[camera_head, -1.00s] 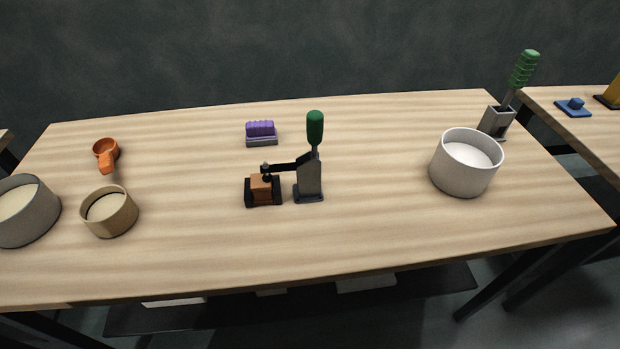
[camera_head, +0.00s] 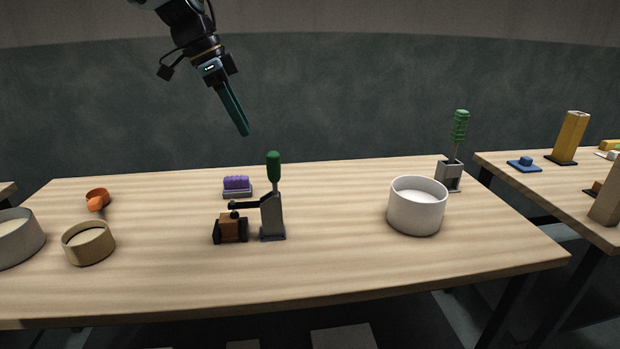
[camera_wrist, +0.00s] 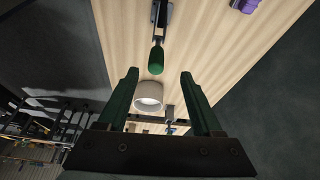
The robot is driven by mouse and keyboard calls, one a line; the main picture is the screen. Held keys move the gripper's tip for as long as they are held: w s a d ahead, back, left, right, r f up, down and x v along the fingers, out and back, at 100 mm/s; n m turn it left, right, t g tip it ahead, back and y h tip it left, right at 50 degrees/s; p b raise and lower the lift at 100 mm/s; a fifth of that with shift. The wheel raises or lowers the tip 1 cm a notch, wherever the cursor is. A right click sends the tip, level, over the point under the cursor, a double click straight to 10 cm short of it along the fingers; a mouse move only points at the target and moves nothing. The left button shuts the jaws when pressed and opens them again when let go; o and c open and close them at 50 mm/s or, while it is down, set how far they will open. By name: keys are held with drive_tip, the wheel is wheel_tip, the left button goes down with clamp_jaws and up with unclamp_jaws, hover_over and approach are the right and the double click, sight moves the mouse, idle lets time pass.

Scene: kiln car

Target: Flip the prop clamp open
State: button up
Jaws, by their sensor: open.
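The prop clamp (camera_head: 272,215) stands upright on the table, with a grey body and a green-gripped handle (camera_head: 273,166) pointing up. Its dark arm reaches left onto a brown block (camera_head: 231,228) in a black holder. My gripper (camera_head: 243,134) hangs in the air above and a little left of the handle, apart from it. In the wrist view my gripper (camera_wrist: 158,75) is open and empty, its two green fingers spread. The clamp's green handle (camera_wrist: 156,60) shows just beyond the gap between the fingertips.
A white bowl (camera_head: 417,221) and a green brush in a grey holder (camera_head: 449,177) stand to the right. A purple brush (camera_head: 237,185) lies behind the clamp. An orange scoop (camera_head: 97,198) and a tan bowl (camera_head: 89,245) are at the left. The table (camera_head: 330,270) is clear in front.

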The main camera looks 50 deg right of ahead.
sight(269, 152)
drive_tip(key=shift+m, duration=0.4)
drive_tip(key=x, duration=0.3)
drive_tip(key=s+d+p+x, duration=0.1)
drive_tip(key=x, duration=0.3)
drive_tip(key=p+x, duration=0.1)
drive_tip(key=x, duration=0.3)
drive_tip(key=shift+s+d+r, duration=0.15)
drive_tip(key=shift+s+r, duration=0.2)
clamp_jaws()
idle(0.6)
